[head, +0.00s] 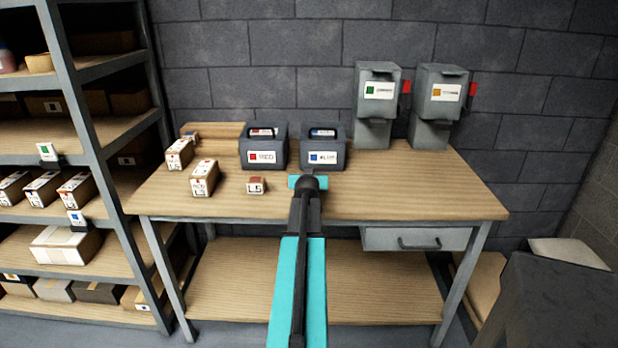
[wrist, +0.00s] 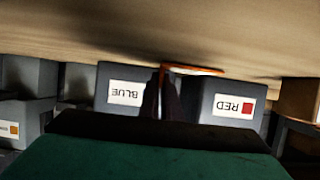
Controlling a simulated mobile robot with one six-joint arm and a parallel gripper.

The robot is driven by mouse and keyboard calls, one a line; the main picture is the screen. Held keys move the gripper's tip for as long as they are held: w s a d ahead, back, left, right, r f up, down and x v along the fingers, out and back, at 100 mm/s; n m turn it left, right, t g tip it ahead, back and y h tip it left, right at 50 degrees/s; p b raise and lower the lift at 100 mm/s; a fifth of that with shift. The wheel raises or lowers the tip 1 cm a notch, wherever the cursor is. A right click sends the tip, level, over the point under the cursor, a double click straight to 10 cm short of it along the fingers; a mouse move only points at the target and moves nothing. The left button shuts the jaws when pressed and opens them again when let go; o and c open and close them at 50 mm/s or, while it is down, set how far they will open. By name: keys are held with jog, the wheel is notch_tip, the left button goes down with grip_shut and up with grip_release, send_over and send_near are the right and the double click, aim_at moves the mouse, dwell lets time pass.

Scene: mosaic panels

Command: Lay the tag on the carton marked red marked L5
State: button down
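My gripper (head: 308,182) reaches over the middle of the bench, in front of the two dark bins. In the wrist view, which is upside down, its dark fingers are close together on a thin, pale, orange-edged piece (wrist: 195,70), which looks like the tag; its marking cannot be read. The head view does not show it clearly. On the bench's left stand a front carton (head: 205,178) and a rear carton (head: 180,153) with white labels. A smaller reddish-brown box (head: 256,186), its white front marked L5, sits left of my gripper.
The RED bin (head: 263,148) and the BLUE bin (head: 322,149) stand at the back of the bench (head: 410,195). Two grey boxes with red flags (head: 377,100) (head: 438,100) stand back right. A loaded shelf rack (head: 95,140) adjoins on the left. The bench's front right is clear.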

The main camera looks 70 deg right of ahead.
jog(key=shift+f, duration=0.15)
jog(key=c, duration=2)
grip_release()
jog(key=shift+r, duration=0.2)
jog(key=shift+b+v, duration=0.7)
jog(key=shift+v, duration=5.3)
